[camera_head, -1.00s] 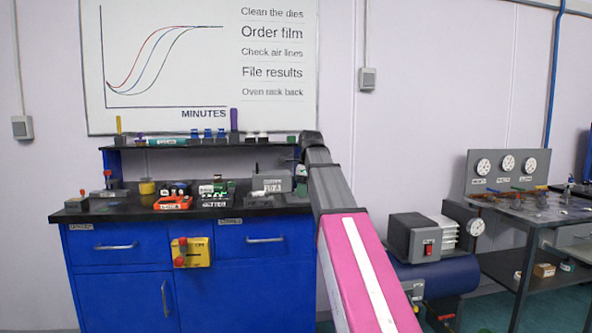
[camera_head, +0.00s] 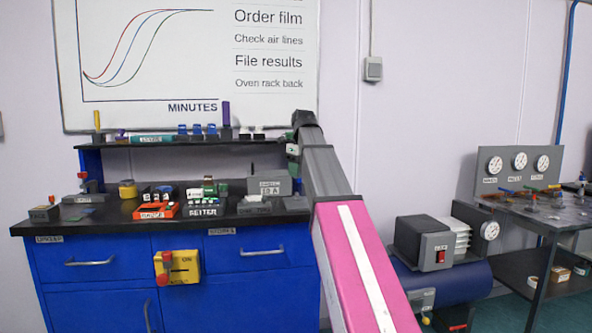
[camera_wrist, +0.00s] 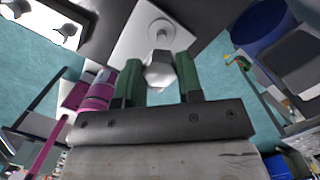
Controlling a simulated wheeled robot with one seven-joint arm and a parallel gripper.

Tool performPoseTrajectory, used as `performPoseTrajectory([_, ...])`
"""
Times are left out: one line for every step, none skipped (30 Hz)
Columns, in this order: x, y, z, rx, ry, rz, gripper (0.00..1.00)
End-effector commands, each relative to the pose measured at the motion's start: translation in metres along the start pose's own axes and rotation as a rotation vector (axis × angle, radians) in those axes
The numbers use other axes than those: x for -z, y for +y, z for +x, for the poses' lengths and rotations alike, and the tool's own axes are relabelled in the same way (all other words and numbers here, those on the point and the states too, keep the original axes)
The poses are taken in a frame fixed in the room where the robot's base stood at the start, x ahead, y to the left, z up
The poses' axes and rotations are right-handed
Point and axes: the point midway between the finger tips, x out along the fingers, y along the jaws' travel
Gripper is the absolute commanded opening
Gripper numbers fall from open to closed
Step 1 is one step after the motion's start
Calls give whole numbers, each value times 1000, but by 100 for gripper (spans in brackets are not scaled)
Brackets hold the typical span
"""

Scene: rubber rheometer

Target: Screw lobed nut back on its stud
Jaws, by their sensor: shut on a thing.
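In the wrist view my gripper (camera_wrist: 158,82) has two green fingers, shut on a pale grey lobed nut (camera_wrist: 158,68). The nut sits between the fingertips. Beyond it in the wrist view is a whitish plate (camera_wrist: 133,40) with a round pale disc (camera_wrist: 161,29) on it. I cannot tell whether the nut touches anything there, and I cannot make out a stud. In the head view my arm reaches up and away toward the right end of the bench shelf; its far end hides the gripper and nut.
A blue bench (camera_head: 100,290) with a black top carries several small devices, an orange tray (camera_head: 157,211) and a grey box (camera_head: 270,186). A yellow switch box (camera_head: 178,268) sticks out from its front. A compressor (camera_head: 445,281) stands right of my arm, before a dark gauge table (camera_head: 510,265).

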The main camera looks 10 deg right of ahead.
Motion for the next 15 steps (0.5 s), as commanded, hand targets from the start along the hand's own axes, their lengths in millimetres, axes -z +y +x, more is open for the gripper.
performPoseTrajectory([0, 0, 0, 0, 0, 0, 11])
performPoseTrajectory([0, 0, 0, 0, 0, 0, 11])
performPoseTrajectory([0, 0, 0, 0, 0, -1, 11])
performPoseTrajectory([0, 0, 0, 0, 0, -1, 11])
performPoseTrajectory([0, 0, 0, 0, 0, -1, 11])
performPoseTrajectory([0, 0, 0, 0, 0, -1, 11])
performPoseTrajectory([0, 0, 0, 1, 0, -1, 11])
performPoseTrajectory([0, 0, 0, 2, 0, 0, 11])
performPoseTrajectory([-1, 0, 0, 4, 0, 0, 11])
performPoseTrajectory([0, 0, 1, 3, 0, 0, 11])
performPoseTrajectory([0, 0, 2, 3, 0, 0, 11])
performPoseTrajectory([0, 0, 3, 3, 0, 0, 11])
performPoseTrajectory([0, 0, 5, 3, 0, 0, 11])
performPoseTrajectory([1, 0, 7, 2, 1, 0, 11])
performPoseTrajectory([1, 0, 9, 2, 1, 0, 11])
